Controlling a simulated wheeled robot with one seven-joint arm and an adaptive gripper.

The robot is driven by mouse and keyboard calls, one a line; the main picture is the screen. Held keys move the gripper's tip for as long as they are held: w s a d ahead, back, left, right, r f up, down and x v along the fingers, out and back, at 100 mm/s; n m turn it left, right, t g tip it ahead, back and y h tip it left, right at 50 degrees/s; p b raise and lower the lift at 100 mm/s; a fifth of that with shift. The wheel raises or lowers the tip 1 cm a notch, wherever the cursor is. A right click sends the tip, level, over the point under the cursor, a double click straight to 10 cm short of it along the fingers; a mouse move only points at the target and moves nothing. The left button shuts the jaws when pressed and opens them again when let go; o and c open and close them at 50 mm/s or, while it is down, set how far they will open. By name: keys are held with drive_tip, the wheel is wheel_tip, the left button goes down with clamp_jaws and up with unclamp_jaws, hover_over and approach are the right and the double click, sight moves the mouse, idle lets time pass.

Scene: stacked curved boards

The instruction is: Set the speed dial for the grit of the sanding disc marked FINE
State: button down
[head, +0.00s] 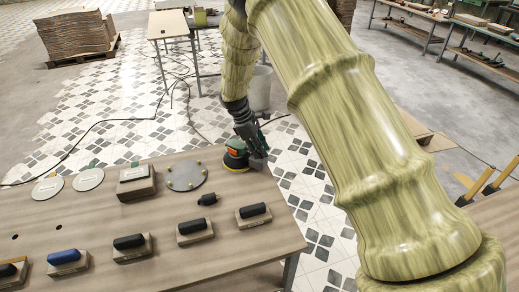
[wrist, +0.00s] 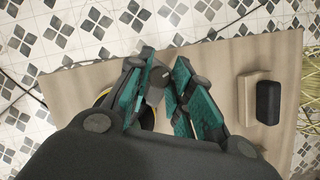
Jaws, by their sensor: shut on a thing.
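A sander (head: 236,155) with a dark body and an orange-yellow base stands near the table's far right corner. My gripper (head: 257,150) is at its right side, pointing down. In the wrist view the teal-padded fingers are closed around a small grey part (wrist: 156,82) with a pale mark, seemingly the sander's dial. The sander is mostly hidden there behind my gripper, with a yellow edge showing at left. Two pale round discs with white labels, a left one (head: 48,187) and a right one (head: 88,179), lie at the table's far left. Their lettering is too small to read.
The wooden table (head: 170,230) also bears a labelled block (head: 135,181), a grey round plate with yellow dots (head: 186,176), a small black tool (head: 207,199) and several dark-handled blocks along the front. One such block (wrist: 262,98) shows in the wrist view. A bin (head: 260,90) stands behind.

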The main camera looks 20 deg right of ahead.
drive_tip(key=m+g+y, duration=0.1)
drive_tip(key=m, duration=0.3)
drive_tip(key=shift+w+m, duration=0.1)
drive_tip(key=shift+m, duration=0.2)
drive_tip(key=shift+d+m+g+y, duration=0.1)
drive_tip(key=shift+m+g+y, duration=0.55)
drive_tip(key=shift+m, duration=1.15)
drive_tip(key=c, duration=1.3)
unclamp_jaws()
drive_tip(key=shift+o, duration=0.2)
drive_tip(key=v, duration=1.2)
drive_tip(key=shift+d, duration=0.1)
